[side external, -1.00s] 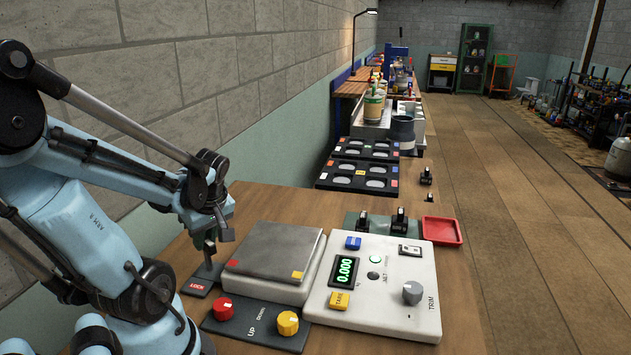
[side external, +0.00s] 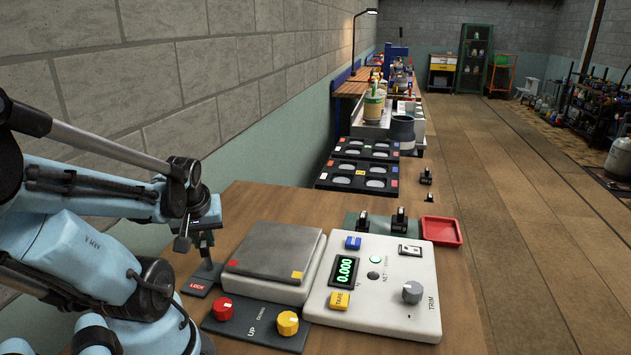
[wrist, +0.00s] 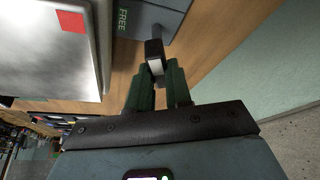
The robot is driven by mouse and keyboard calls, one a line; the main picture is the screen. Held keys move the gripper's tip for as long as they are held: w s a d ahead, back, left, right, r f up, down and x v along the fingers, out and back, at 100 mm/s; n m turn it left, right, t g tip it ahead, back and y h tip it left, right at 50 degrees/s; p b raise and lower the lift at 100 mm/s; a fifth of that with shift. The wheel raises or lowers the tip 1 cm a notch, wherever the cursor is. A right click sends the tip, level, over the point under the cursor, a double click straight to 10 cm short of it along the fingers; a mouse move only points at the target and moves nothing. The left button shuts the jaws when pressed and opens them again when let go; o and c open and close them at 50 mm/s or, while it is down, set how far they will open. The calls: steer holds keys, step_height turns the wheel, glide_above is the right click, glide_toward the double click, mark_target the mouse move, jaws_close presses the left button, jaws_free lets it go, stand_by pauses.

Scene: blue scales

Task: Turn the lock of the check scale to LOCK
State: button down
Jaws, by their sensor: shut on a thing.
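The check scale has a grey weighing pan (side external: 275,250) beside a white control unit (side external: 385,290) whose green display (side external: 345,270) reads 0.000. Its lock is a dark plate (side external: 197,290) with a red LOCK label, just left of the pan, and a grey lever (side external: 207,267) standing up from it. In the wrist view a FREE marking (wrist: 123,18) shows on the plate. My gripper (side external: 206,244) is at the top of the lever. In the wrist view its green fingers (wrist: 157,72) are shut on the lever's pale-ended handle (wrist: 154,52). The lever's exact angle is hard to tell.
A dark panel with a red knob (side external: 223,308) and a yellow knob (side external: 288,322) lies in front of the pan. A red tray (side external: 442,231) and black weights (side external: 399,220) stand behind the control unit. The wall runs close along the left.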

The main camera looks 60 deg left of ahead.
steer(key=shift+f+m+t+h, duration=0.1)
steer(key=shift+m+t+h, duration=0.45)
steer(key=shift+m, duration=1.45)
steer(key=c, duration=1)
jaws_free()
steer(key=shift+c, duration=0.2)
